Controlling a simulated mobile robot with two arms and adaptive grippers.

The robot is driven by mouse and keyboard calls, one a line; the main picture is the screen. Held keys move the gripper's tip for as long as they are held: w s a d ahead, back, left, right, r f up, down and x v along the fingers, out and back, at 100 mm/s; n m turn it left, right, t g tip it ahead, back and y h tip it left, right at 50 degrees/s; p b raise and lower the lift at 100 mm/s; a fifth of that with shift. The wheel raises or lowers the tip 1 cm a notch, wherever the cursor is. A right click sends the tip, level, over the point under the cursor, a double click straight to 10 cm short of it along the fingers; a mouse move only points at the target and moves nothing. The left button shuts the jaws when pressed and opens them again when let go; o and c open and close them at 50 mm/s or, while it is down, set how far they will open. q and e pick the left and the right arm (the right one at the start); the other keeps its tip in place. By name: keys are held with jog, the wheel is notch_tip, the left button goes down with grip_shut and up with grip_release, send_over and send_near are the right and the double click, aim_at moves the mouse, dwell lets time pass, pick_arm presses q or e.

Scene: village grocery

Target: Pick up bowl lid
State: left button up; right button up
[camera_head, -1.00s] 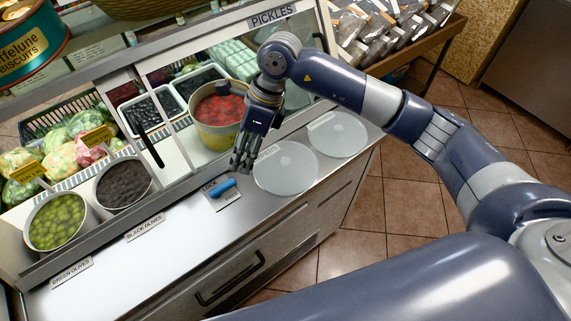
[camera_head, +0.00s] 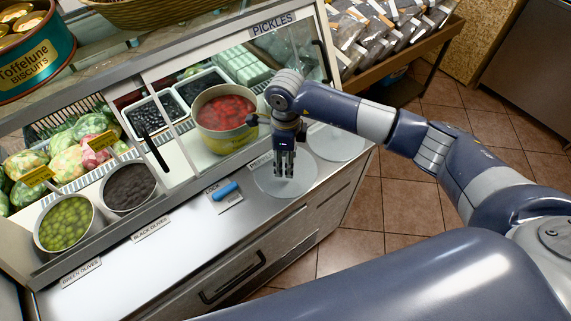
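Two round, translucent lids lie flat on the steel counter. The nearer lid (camera_head: 268,184) is beneath my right gripper (camera_head: 284,173), and the farther lid (camera_head: 340,147) is partly hidden by my arm. The gripper points down over the nearer lid's middle, by its knob. Its fingers look slightly apart, but I cannot tell whether they hold the knob or touch the lid. My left gripper is not in view. Open bowls stand in the case: red pickles (camera_head: 225,112), black olives (camera_head: 125,186) and green olives (camera_head: 65,223).
A blue-handled object (camera_head: 225,191) lies on a small card left of the nearer lid. The glass case (camera_head: 180,165) and its frame stand close behind the gripper. The counter's left front (camera_head: 140,265) is clear. Bagged goods (camera_head: 370,30) stand at the back right.

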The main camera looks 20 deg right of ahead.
jog(key=shift+f, duration=0.9)
jog(key=shift+c, duration=0.6)
grip_shut()
jog(key=shift+w+r, duration=0.1)
jog(key=shift+r, duration=0.05)
